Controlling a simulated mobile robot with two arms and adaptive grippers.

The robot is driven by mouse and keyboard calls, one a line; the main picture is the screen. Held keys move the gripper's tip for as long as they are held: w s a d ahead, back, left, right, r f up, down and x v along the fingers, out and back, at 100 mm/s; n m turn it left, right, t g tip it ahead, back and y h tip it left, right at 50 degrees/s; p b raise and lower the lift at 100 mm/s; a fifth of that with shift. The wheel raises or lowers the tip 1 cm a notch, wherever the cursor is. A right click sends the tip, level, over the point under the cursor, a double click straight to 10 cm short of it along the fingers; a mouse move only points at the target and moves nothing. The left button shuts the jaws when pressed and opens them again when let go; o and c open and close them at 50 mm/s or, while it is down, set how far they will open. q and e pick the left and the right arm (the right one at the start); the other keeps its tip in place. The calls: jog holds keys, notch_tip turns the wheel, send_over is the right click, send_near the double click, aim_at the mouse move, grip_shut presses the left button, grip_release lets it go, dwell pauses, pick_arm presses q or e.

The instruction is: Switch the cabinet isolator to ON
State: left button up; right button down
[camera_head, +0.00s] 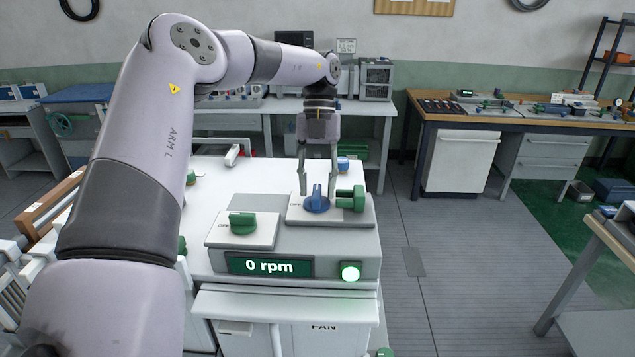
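The cabinet (290,335) is a white unit with a sloped control panel on top. A blue rotary knob (317,203) sits on the right plate, its grip pointing away from me, with a small label to its left. A green rotary knob (242,223) sits on the left plate, turned sideways, beside a small label that seems to read OFF. I cannot tell which knob is the isolator. My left gripper (318,188) points down, open, its fingers apart on either side of the blue knob's grip; I cannot tell whether they touch it. My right gripper is out of view.
A green fitting (351,198) stands close right of the blue knob. Benches (470,120) with tools stand behind. The floor right of the cabinet is clear.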

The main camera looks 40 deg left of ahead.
pick_arm(q)
jog(key=v, duration=0.7)
jog(key=shift+r, duration=0.2)
jog(key=shift+w+f, duration=0.1)
dwell(0.6)
